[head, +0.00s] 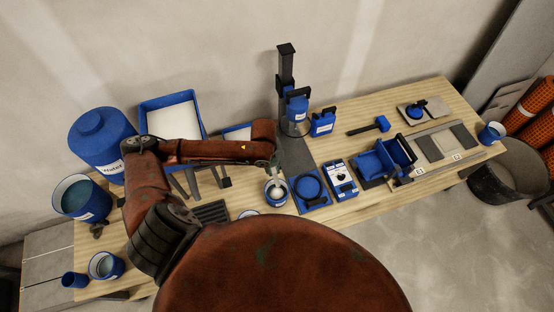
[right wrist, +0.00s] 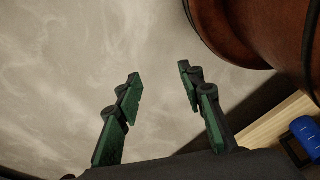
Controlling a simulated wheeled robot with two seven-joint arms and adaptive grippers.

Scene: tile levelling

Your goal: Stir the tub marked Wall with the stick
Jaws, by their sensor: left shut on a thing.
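My left gripper (head: 276,172) points down over a small blue tub (head: 267,198) with pale contents, near the middle of the bench. It is shut on the stick, which is mostly hidden by the gripper; only a small pale part shows at the tub's mouth. I cannot tell how deep the stick reaches. The tub has a white label too small to read, so I cannot confirm that it says Wall. My right gripper (right wrist: 160,80) is open and empty in the right wrist view, with bare floor behind it.
A round blue dish (head: 308,187) and a blue-and-white box (head: 341,178) stand close right of the tub. A dark slotted plate (head: 210,212) lies to its left. A large blue bucket (head: 82,199) stands at the left end. A black bin (head: 508,172) stands off the bench's right end.

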